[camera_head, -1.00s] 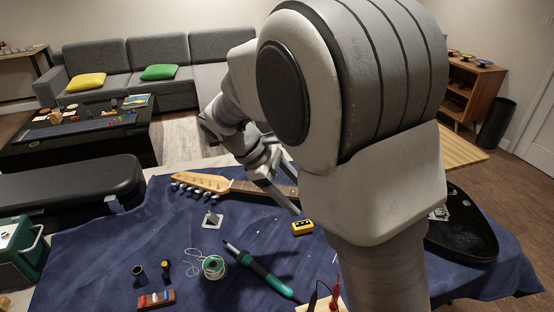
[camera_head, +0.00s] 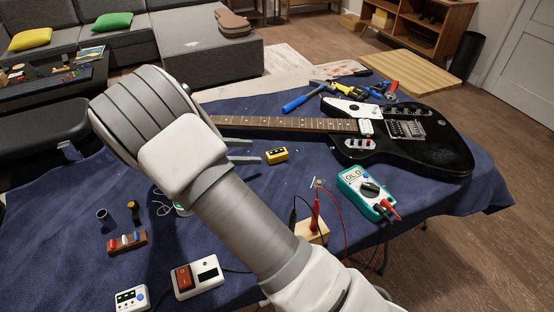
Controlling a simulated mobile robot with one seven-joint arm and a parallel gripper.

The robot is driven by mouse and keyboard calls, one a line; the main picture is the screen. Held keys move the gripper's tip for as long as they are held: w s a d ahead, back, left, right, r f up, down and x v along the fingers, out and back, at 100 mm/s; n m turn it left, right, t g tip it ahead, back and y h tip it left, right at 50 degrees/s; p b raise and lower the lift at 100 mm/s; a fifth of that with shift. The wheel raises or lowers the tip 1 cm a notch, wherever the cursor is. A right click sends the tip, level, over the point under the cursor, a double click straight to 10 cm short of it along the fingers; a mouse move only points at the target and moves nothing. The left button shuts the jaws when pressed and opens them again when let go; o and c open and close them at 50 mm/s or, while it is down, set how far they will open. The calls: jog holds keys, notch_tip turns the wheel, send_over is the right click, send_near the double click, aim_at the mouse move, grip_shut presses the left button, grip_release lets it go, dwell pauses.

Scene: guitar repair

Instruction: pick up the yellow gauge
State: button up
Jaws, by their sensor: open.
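The yellow gauge (camera_head: 277,155) is a small yellow block with dark markings on it. It lies on the blue cloth, just in front of the guitar neck. My gripper (camera_head: 251,151) is open, with its two grey fingers pointing right toward the gauge. In the picture the fingertips are a short way left of the gauge. Nothing shows between the fingers. The gripper's body is hidden behind my arm, and I cannot tell how high the fingers are above the cloth.
The black guitar (camera_head: 440,150) lies behind and right, its neck (camera_head: 290,123) passing behind the gauge. A green multimeter (camera_head: 365,190) and a wooden block (camera_head: 311,231) with red and black probes stand to the right. A power box (camera_head: 198,277) is at the front. Pliers (camera_head: 343,88) lie at the back.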

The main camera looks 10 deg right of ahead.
aim_at(285, 153)
jog(key=b+x, duration=0.1)
jog(key=x, duration=0.5)
jog(key=shift+d, duration=0.1)
jog(key=b+x, duration=0.2)
jog(key=x, duration=0.3)
jog(key=shift+s+d+f, duration=0.1)
jog(key=shift+s+d, duration=0.05)
jog(key=shift+s, duration=0.05)
grip_shut()
